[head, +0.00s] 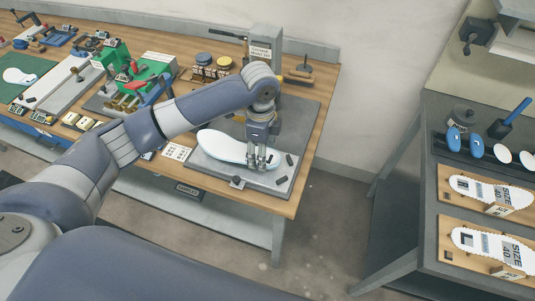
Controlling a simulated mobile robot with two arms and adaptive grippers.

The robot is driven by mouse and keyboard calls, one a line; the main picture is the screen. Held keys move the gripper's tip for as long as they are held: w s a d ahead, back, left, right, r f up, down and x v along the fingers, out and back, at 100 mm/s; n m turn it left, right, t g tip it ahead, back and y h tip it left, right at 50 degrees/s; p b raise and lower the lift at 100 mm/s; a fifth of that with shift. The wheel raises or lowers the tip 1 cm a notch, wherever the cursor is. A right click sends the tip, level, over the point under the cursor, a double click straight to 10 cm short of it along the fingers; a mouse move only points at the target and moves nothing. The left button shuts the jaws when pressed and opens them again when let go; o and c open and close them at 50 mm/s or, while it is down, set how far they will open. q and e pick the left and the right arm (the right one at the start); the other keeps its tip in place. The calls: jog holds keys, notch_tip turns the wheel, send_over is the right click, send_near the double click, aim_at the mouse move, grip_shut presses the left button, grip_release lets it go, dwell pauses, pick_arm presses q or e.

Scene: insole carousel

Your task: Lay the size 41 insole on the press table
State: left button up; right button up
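A white insole (220,146) lies flat over the grey plate (215,173) of the press table, on the wooden bench. I cannot read a size on it. My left gripper (262,164) points down at the insole's right end, with its fingertips at or touching that end. The fingers hide part of it, and I cannot tell whether they grip it. A grey upright machine with a label (260,50) stands behind my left arm. My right gripper is not in view.
Small dark blocks lie on the plate near the gripper. Tools and green fixtures (153,70) crowd the bench to the left. At right, a grey bench holds wooden boards with white insoles (490,190), the nearer marked size 40 (490,245). Bare floor lies between the benches.

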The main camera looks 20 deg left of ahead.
aim_at(268, 158)
pick_arm(q)
jog(key=shift+w+d, duration=0.15)
jog(key=shift+d, duration=0.65)
notch_tip(268, 158, down, 3)
jog(key=shift+r+p, duration=0.1)
jog(key=shift+p, duration=0.65)
jog(key=shift+f, duration=0.55)
jog(key=o, duration=1)
jog(key=shift+o, duration=0.5)
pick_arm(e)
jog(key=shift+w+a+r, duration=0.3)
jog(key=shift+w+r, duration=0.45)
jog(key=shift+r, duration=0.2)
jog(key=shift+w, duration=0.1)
